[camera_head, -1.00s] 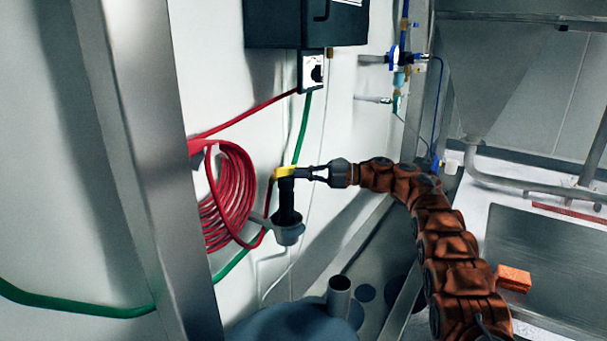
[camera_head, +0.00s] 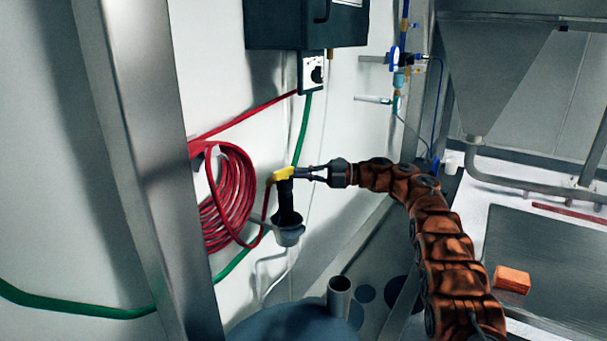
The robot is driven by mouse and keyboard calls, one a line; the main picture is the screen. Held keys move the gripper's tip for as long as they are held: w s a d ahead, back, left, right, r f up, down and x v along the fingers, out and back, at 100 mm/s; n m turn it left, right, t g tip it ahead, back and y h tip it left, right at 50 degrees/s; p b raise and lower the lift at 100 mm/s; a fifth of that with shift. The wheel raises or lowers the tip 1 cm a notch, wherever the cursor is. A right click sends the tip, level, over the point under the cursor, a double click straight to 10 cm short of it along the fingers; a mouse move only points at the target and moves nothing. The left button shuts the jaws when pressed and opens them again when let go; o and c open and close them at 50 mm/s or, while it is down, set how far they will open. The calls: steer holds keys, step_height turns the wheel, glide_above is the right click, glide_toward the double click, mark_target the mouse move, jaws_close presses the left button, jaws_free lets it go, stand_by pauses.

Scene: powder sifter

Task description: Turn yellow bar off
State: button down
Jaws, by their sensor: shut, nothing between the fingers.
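The yellow bar (camera_head: 284,173) sits at the top of a black upright fitting (camera_head: 286,200) in front of the white wall. A red hose runs from it toward the coil on the left. My gripper (camera_head: 298,173) comes in from the right, its dark fingers pointing left and shut. The fingertips are at the right end of the yellow bar; whether they touch it is hard to tell. The fitting sits in a grey cup-shaped holder (camera_head: 289,236).
A coiled red hose (camera_head: 228,197) hangs on the wall to the left. A metal post (camera_head: 150,170) stands in the left foreground. A dark box (camera_head: 305,22) is above. A blue drum (camera_head: 295,322) with an open pipe (camera_head: 339,295) is below. An orange block (camera_head: 512,279) lies at the right.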

steer(key=shift+d+f, duration=0.1)
stand_by(0.7)
steer(key=shift+s+d+f+b, duration=0.15)
steer(key=shift+s+d+b, duration=0.25)
steer(key=shift+b, duration=0.45)
steer(key=w+d+p, duration=0.1)
steer(key=d+p, duration=0.9)
steer(key=p, duration=0.2)
steer(key=shift+w+d+r, duration=0.25)
steer(key=shift+r, duration=0.15)
steer(key=shift+f, duration=0.1)
